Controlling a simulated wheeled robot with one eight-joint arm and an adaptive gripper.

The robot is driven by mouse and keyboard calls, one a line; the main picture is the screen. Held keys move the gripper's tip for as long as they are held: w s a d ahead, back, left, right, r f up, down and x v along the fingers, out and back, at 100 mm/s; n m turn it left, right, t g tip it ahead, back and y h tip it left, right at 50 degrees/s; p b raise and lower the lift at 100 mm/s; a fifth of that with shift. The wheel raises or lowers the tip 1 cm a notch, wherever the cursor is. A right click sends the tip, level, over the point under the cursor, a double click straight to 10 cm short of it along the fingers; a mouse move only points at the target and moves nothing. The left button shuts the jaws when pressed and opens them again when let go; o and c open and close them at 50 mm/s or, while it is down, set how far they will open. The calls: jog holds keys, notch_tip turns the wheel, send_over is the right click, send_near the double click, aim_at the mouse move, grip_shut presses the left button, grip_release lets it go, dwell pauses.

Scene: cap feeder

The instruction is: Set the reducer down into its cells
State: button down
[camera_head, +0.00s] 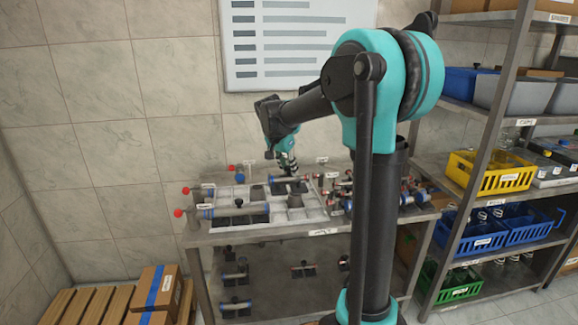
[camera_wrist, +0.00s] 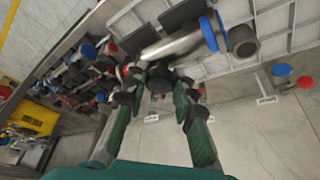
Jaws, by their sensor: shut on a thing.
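My gripper (camera_head: 288,166) is at the back of the tray bench, pointing down over the grey divided tray (camera_head: 308,213). In the wrist view its fingers (camera_wrist: 160,82) are closed around a dark round part. The reducer appears to be the grey pipe piece (camera_wrist: 172,45) with a blue ring, just beyond the fingertips. In the head view it shows as a short piece with blue ends (camera_head: 303,179), low over the tray. Whether it touches the tray floor cannot be told. The gripper hides part of it.
More fittings crowd the bench's right. A shelf with a yellow crate (camera_head: 490,176) stands at right.

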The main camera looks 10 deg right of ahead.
jog(key=shift+f, duration=5.4)
jog(key=shift+f, duration=0.6)
jog(key=c, duration=1.2)
grip_release()
jog(key=shift+o, duration=0.2)
jog(key=v, duration=1.2)
